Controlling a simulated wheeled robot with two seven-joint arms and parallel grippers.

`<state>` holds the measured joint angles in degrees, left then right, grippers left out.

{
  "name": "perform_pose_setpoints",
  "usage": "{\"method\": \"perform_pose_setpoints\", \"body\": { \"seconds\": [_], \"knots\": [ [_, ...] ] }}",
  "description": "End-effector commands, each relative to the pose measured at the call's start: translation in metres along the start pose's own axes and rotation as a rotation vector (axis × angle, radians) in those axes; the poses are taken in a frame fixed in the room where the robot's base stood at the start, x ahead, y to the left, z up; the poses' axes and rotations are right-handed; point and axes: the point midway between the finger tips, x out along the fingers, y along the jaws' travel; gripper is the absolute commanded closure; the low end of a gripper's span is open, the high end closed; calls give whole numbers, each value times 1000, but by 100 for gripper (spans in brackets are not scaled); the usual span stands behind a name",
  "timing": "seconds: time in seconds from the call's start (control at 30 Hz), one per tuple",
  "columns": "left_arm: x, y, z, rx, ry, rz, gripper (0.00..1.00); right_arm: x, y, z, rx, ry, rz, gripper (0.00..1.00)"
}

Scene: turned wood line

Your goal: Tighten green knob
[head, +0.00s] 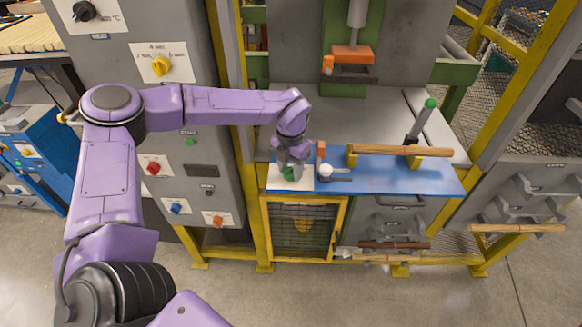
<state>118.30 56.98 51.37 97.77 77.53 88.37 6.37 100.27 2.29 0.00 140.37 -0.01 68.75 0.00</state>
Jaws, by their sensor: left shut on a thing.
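The green knob (288,174) sits on a white plate (290,185) at the left end of the blue panel. Only part of it shows between the fingers. My left gripper (291,168) reaches down over it from above and is shut on it. The fingers hide most of the knob, so its turn angle cannot be told. My right gripper is out of view.
A small white ball-ended lever (326,171) and an orange block (321,150) stand close right of the gripper. A wooden bar (400,150) lies across the blue panel (400,182). A green-tipped lever (430,104) rises behind. A grey control cabinet (195,80) stands at left.

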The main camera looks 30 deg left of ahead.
Motion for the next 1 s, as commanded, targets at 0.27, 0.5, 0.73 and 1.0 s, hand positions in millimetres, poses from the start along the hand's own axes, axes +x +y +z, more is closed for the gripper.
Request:
{"method": "perform_pose_setpoints", "body": {
  "seconds": [0.27, 0.5, 0.73, 1.0],
  "knots": [
    [-1, 0, 0, 2, -2, 0, 31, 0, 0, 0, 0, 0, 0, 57],
    [0, 0, 0, 1, -1, 0, 31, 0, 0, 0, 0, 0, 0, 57],
    [-26, 0, 1, 0, -7, 0, 31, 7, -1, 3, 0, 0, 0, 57],
    [-87, 0, 1, 0, -6, 1, 31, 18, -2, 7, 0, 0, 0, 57]
  ]
}}
